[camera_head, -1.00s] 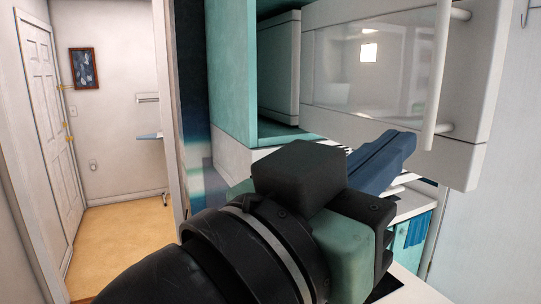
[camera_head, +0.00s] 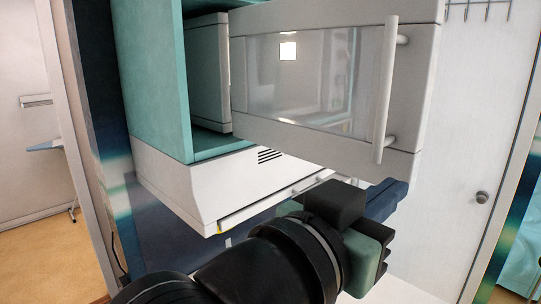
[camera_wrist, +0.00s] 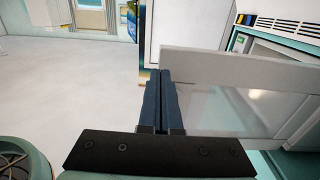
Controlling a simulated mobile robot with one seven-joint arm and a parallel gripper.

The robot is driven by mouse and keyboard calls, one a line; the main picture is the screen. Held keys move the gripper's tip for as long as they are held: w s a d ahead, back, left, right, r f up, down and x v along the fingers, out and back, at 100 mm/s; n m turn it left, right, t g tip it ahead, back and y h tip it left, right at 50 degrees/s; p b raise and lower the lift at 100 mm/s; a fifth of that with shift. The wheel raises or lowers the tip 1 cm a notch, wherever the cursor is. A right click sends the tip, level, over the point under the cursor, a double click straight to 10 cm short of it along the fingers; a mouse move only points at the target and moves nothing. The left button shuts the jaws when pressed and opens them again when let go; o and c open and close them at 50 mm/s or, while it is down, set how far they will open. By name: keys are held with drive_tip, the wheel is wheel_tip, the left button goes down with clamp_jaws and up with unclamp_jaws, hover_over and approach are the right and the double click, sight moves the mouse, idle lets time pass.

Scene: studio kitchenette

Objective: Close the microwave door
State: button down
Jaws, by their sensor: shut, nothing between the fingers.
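The microwave (camera_head: 208,75) sits in a teal cabinet. Its pale grey door (camera_head: 340,18) stands open, swung out, with a glass window and a vertical bar handle (camera_head: 386,90) at its right end. In the head view my gripper (camera_head: 397,190) is just below the door's lower right part, beneath the handle. In the wrist view the shut, empty fingers (camera_wrist: 160,75) are beside the free end of the door (camera_wrist: 240,66). I cannot tell whether they touch it. The arm hides part of what lies below the door.
The teal cabinet (camera_head: 150,75) surrounds the microwave. A white range hood (camera_head: 190,180) is below it. A white door with a round knob (camera_head: 482,197) is at the right. Open pale floor (camera_wrist: 60,85) shows at left in the wrist view.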

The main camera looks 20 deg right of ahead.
sight(408, 177)
drive_tip(key=shift+p+x, duration=0.5)
drive_tip(key=shift+x, duration=0.95)
drive_tip(key=shift+d, duration=0.15)
